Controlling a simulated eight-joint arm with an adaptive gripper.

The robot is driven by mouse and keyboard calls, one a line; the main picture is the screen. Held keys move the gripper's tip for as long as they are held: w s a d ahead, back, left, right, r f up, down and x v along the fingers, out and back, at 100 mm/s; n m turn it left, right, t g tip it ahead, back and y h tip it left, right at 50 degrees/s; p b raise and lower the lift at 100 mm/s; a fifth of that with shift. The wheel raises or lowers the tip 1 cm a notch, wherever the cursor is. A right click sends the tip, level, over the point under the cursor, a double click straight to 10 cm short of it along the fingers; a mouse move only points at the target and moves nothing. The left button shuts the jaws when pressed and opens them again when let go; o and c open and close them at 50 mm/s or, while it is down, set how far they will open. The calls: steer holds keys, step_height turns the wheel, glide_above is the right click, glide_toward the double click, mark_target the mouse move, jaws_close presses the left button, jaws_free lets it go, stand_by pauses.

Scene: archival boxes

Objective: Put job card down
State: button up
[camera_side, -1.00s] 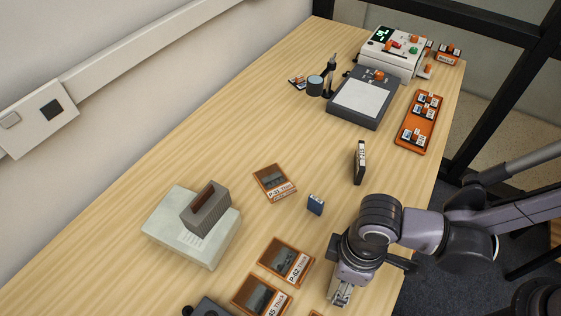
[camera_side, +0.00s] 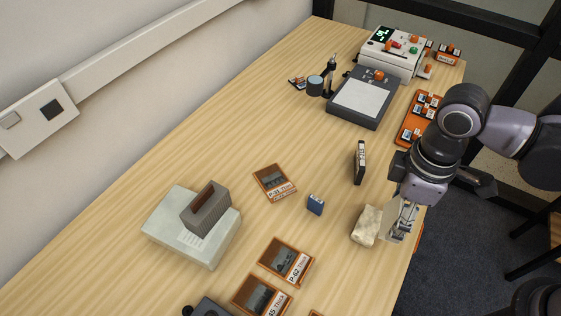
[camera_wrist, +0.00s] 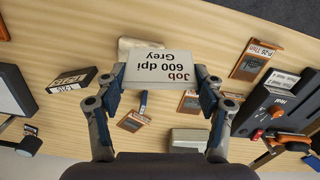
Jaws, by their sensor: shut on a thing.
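The job card (camera_wrist: 160,66) is white and reads "Job 600 dpi Grey", upside down in the wrist view. My gripper (camera_wrist: 160,78) is shut on it, with one finger at each side edge. In the side view my gripper (camera_side: 402,232) points down near the table's right edge, just right of a beige lump (camera_side: 365,227). The card (camera_side: 402,213) shows there as a pale upright sheet, partly hidden by the fingers. Whether its lower edge touches the table cannot be told.
A black labelled box (camera_side: 360,162) and a small blue box (camera_side: 316,204) stand nearby. Framed plates (camera_side: 274,183) lie leftward. A grey slotted block (camera_side: 206,208) rests on a pale base. A flat scanner (camera_side: 360,102) and orange tray (camera_side: 408,130) are farther back. Bare wood lies between them.

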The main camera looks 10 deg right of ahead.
steer(key=w+a+r+m, duration=0.1)
steer(key=w, duration=0.8)
steer(key=w+a+r, duration=0.2)
steer(key=w, duration=0.6)
steer(key=w+d+f+m, duration=0.1)
steer(key=w+d, duration=0.1)
steer(key=w, duration=0.6)
steer(key=w+d+f, duration=0.2)
steer(key=w, duration=0.6)
steer(key=a+f, duration=0.2)
steer(key=a, duration=0.1)
steer(key=a+f, duration=0.2)
steer(key=a, duration=0.2)
steer(key=w+a+f, duration=0.1)
steer(key=a+f, duration=0.1)
steer(key=a, duration=0.2)
steer(key=shift+w+f, duration=0.1)
steer(key=shift+f, duration=2.25)
steer(key=shift+f, duration=0.15)
steer(key=o, duration=0.9)
steer(key=shift+c, duration=0.2)
